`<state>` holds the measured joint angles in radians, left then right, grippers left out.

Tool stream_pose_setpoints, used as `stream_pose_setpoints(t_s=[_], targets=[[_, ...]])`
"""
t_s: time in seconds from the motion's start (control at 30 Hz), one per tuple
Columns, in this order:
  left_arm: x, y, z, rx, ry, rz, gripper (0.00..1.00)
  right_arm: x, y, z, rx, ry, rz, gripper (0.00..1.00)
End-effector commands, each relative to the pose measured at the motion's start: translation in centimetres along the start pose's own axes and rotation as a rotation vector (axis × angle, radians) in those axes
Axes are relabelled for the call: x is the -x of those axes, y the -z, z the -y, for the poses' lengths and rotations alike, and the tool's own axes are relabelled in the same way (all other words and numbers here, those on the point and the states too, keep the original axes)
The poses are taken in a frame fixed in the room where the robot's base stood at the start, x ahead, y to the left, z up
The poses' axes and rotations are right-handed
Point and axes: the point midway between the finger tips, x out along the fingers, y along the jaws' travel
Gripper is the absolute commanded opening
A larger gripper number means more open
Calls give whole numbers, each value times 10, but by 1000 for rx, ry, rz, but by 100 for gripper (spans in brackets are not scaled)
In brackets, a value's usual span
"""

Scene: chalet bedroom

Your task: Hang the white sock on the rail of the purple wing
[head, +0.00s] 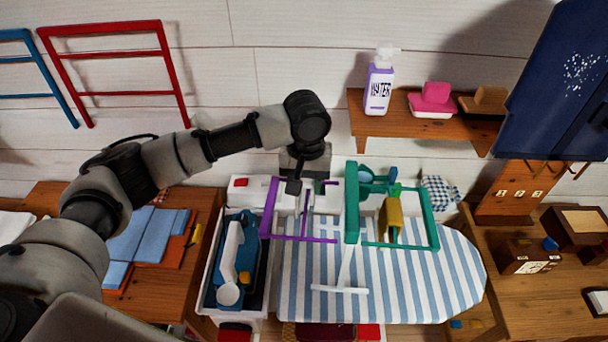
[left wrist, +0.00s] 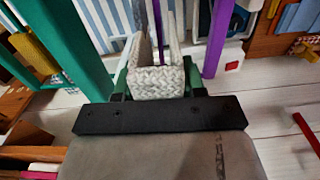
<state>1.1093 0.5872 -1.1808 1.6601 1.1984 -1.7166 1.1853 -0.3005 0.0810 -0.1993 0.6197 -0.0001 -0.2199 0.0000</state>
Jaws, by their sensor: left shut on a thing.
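The purple wing (head: 268,210) is an upright frame with thin rails, standing over the striped board. My left gripper (head: 302,185) is at its top, between its purple post and the green wing (head: 352,208). In the left wrist view, the gripper (left wrist: 156,85) is shut on the white knitted sock (left wrist: 155,82). The sock looks folded, with two sides reaching away from the gripper. A thin purple rail (left wrist: 157,25) shows between these sides; I cannot tell whether the sock touches it. The purple post (left wrist: 218,38) stands beside it. My right gripper is not in view.
The green wing holds a yellow-brown cloth (head: 391,218). A striped ironing board (head: 455,275) lies beneath. A bin (head: 206,280) with blue and white things stands left of it. A shelf (head: 400,138) with a pump bottle (head: 378,88) is on the wall behind.

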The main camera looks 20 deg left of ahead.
Motion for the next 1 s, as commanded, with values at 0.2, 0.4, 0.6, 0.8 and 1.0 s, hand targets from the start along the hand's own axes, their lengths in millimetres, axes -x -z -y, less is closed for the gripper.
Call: stream_pose_setpoints(t_s=[0.2,0.4,0.6,0.8,1.0], targets=[[-19,0,0,1,0,2,17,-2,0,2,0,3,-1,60],[-35,0,0,1,-1,2,17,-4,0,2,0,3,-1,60],[-51,0,0,1,0,2,17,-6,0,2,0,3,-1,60],[-67,0,0,1,0,2,17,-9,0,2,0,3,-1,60],[-83,0,0,1,-1,1,17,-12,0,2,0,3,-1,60]])
